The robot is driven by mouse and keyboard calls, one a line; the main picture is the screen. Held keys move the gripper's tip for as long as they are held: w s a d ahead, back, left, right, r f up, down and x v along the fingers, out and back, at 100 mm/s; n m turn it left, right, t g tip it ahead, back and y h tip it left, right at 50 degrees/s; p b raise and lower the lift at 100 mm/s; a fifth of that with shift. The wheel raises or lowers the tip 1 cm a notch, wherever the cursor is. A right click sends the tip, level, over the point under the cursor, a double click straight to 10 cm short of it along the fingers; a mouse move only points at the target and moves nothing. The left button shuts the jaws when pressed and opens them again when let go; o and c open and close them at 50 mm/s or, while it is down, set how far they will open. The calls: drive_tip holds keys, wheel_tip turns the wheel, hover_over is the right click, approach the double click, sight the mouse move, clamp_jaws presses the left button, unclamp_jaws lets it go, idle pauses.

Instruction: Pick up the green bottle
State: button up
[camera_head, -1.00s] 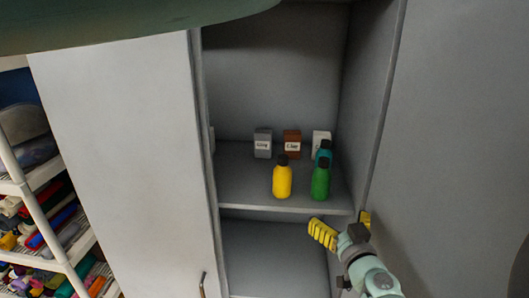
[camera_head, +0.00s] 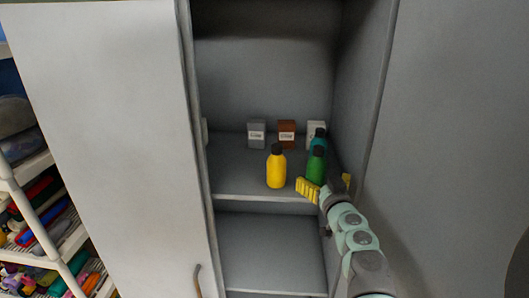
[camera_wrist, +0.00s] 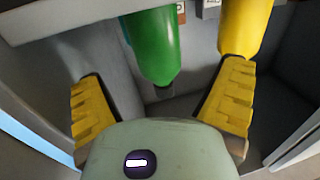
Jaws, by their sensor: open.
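The green bottle (camera_head: 316,168) with a dark cap stands upright on the cabinet shelf, at the right side near the front. In the wrist view the green bottle (camera_wrist: 154,45) shows ahead, between the two yellow fingers and beyond their tips. My gripper (camera_head: 324,184) is open and empty at the shelf's front edge, just in front of the green bottle. In the wrist view my gripper (camera_wrist: 165,70) has its fingers spread wide. The right finger is close to the yellow bottle (camera_wrist: 246,26); I cannot tell whether they touch.
The yellow bottle (camera_head: 276,169) stands left of the green one. A teal bottle (camera_head: 319,138) stands right behind the green one. Small boxes, one grey (camera_head: 256,134) and one brown (camera_head: 286,133), stand farther back. The cabinet's side wall (camera_head: 357,100) is close on the right.

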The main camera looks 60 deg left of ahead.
sight(319, 172)
drive_tip(key=shift+b+x, duration=1.1)
drive_tip(key=shift+x, duration=1.25)
drive_tip(key=shift+w+a+r, duration=0.2)
drive_tip(key=shift+w+a, duration=0.05)
drive_tip(key=shift+a, duration=0.15)
drive_tip(key=shift+c, duration=0.4)
drive_tip(key=c, duration=1.3)
